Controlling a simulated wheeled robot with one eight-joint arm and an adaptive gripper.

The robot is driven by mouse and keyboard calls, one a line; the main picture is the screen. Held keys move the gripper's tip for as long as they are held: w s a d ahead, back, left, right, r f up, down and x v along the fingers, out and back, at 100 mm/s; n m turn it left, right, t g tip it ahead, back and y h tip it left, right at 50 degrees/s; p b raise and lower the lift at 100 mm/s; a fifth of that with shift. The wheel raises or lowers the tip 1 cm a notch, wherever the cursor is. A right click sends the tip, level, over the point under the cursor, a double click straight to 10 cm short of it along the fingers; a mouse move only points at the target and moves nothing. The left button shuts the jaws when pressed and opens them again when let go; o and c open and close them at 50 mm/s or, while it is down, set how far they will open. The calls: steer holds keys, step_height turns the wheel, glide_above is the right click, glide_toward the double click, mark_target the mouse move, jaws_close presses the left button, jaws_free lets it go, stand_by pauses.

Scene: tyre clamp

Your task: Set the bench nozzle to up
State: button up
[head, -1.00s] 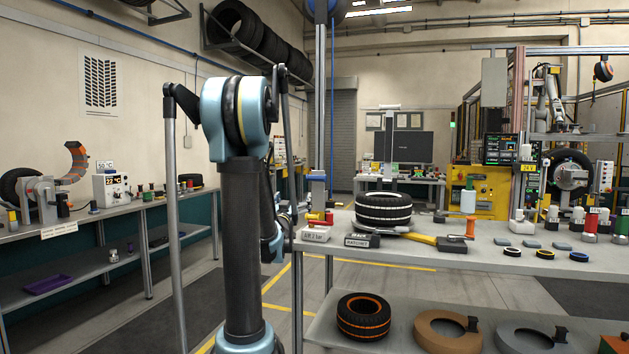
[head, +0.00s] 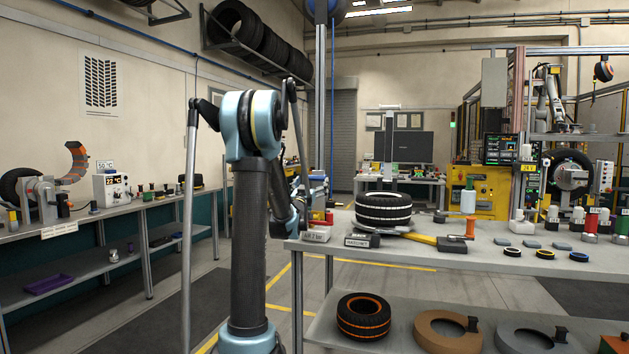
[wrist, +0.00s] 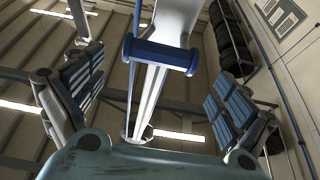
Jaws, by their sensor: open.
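In the wrist view my gripper (wrist: 158,95) is open, with its ribbed blue finger pads wide apart on the left and right. A blue crossbar (wrist: 160,54) on a pale grey stem shows in the gap between the fingers; the pads do not touch it. I cannot tell for sure whether this is the nozzle's handle. In the head view, a small blue and grey fitting (head: 318,184) stands by the upright post at the bench's left corner. My arm hides part of that area, and I cannot make out my gripper there. The nozzle's setting is not readable.
A vertical post (head: 320,110) rises behind that corner. Floor is free between the benches.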

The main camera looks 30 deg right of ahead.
mark_target(316, 177)
steer(key=shift+x, duration=3.05)
steer(key=c, duration=1.5)
steer(key=shift+r, duration=0.1)
steer(key=shift+c, duration=0.2)
